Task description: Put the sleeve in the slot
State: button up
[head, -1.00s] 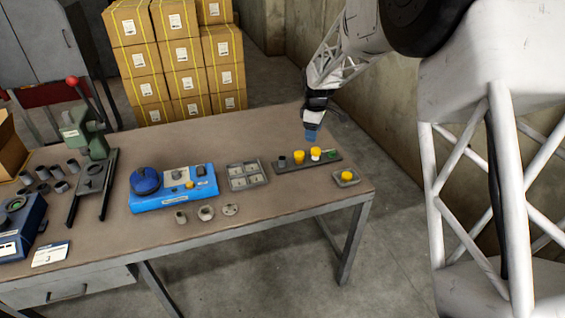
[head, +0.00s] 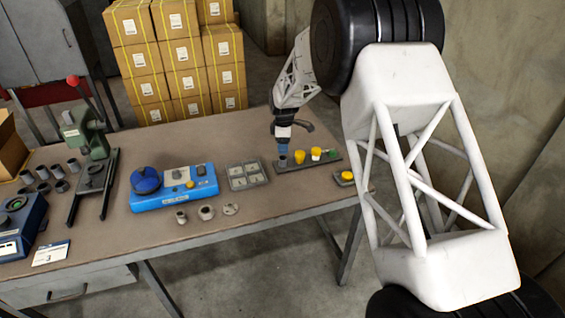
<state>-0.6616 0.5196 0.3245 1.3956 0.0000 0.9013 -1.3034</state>
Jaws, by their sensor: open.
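A small grey cylinder (head: 282,162) stands at the left end of a dark grey rack (head: 307,165). The jaws are open; whether the fingertips reach around the cylinder cannot be told at this size. The rack also holds yellow-topped pieces (head: 299,156) and a green piece at its right end. Grey hollow pieces (head: 207,212) stand in front of the blue machine (head: 174,188). Which piece is the sleeve, and which opening is the slot, is not clear from this view.
A divided grey tray (head: 247,185) lies left of the rack. A small holder with a yellow piece (head: 346,177) sits at the right table edge, partly behind my arm. A green press (head: 95,150) and several grey cylinders (head: 44,173) are at left. The table's back middle is clear.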

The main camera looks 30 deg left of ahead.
aim_at(283, 161)
jog(key=shift+f, duration=1.25)
jog(key=shift+f, duration=0.1)
jog(key=shift+s+a+f, duration=0.1)
jog(key=shift+s+f, duration=0.05)
jog(key=shift+f, duration=1.1)
jog(key=shift+s+f, duration=0.1)
jog(key=shift+f, duration=1.15)
jog(key=c, duration=1.1)
jog(key=shift+r, duration=0.2)
